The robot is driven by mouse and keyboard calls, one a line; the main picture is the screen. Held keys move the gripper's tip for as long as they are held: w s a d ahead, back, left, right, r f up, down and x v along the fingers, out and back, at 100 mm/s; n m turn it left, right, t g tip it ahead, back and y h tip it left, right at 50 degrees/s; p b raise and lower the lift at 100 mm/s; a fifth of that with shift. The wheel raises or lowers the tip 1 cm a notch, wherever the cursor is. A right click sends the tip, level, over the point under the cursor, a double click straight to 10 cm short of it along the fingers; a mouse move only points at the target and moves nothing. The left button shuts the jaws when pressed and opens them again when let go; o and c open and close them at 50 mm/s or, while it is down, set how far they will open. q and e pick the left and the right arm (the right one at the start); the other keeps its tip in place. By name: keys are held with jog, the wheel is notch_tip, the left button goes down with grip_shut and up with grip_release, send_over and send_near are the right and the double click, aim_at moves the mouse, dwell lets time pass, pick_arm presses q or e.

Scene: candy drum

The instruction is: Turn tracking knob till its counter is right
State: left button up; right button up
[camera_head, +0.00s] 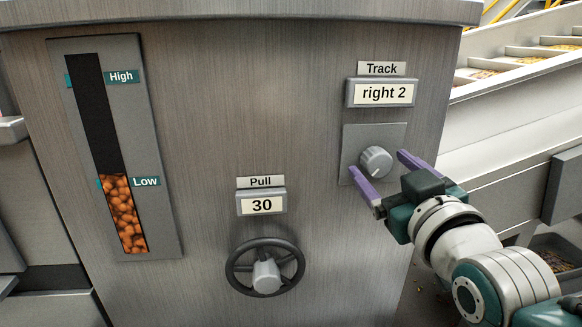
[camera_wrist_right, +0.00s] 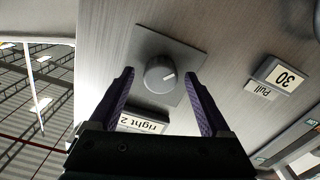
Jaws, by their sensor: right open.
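The tracking knob (camera_head: 375,162) is a round grey dial with a pale pointer line, on a square grey plate (camera_head: 391,133) on the metal cabinet. Its pointer aims down and slightly left in the head view. The Track counter (camera_head: 382,93) above it reads "right 2". My right gripper (camera_head: 382,164) is open, its purple fingers to either side of the knob. In the right wrist view the knob (camera_wrist_right: 160,74) shows beyond the open fingertips, apparently not touched. My left gripper is not in view.
A Pull counter (camera_head: 262,206) reads 30 above a dark handwheel (camera_head: 266,267). A level window (camera_head: 121,205) with orange candy, filled to about Low, is at left. A white conveyor (camera_head: 510,115) stands right of the cabinet.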

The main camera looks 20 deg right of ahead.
jog(key=shift+w, duration=0.1)
grip_shut()
dwell(0.7)
